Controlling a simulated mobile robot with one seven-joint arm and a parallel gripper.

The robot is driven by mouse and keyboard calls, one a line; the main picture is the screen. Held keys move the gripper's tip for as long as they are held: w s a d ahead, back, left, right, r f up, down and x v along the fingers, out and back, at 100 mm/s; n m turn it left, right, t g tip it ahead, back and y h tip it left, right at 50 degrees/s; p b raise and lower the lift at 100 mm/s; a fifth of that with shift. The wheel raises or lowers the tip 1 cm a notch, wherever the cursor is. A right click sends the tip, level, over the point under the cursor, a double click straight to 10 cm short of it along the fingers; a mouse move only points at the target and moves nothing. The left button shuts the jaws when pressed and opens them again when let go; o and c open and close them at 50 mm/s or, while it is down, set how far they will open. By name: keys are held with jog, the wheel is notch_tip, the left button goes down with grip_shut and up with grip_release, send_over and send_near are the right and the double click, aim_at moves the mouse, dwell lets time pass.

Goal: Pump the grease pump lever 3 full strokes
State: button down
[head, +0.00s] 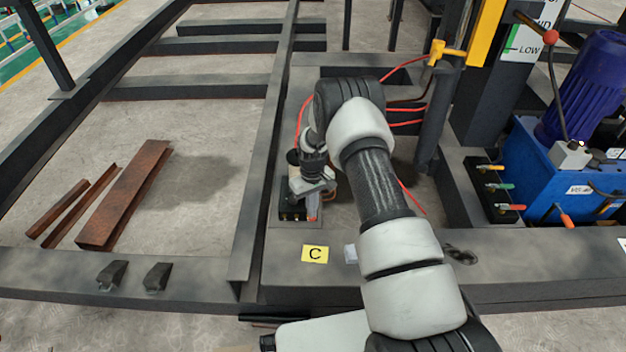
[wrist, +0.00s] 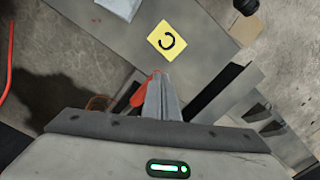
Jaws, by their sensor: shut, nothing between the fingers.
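The grease pump (head: 288,212) appears as a small dark unit on the frame beam, left of my forearm in the head view. My wrist and gripper cover much of it. A red-orange grip (wrist: 138,96), apparently its lever, shows just left of my fingers in the wrist view. A bit of red also shows below my gripper in the head view. My gripper (wrist: 160,82) is shut and empty, with the fingers together beside the grip. I cannot tell whether they touch it. My gripper (head: 314,202) is over the pump in the head view, its fingertips hard to make out.
A yellow label C (head: 315,254) lies on the beam in front of the pump. Red hoses (head: 405,123) run behind my arm. A blue hydraulic unit (head: 546,178) with colored valve levers stands at right. Rusty steel pieces (head: 124,195) lie on the floor at left.

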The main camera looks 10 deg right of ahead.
jog(key=w+d+r, duration=0.1)
jog(key=w+r, duration=0.5)
jog(key=r, duration=0.5)
jog(key=shift+w+d, duration=0.15)
jog(key=shift+w, duration=0.2)
jog(key=shift+s+f, duration=0.1)
jog(key=shift+f, duration=0.05)
dwell(0.3)
jog(key=shift+s+f, duration=0.35)
jog(key=shift+f, duration=0.05)
jog(key=shift+s, duration=0.1)
jog(key=shift+s+a+f, duration=0.2)
jog(key=shift+s+f, duration=0.2)
jog(key=shift+f, duration=0.1)
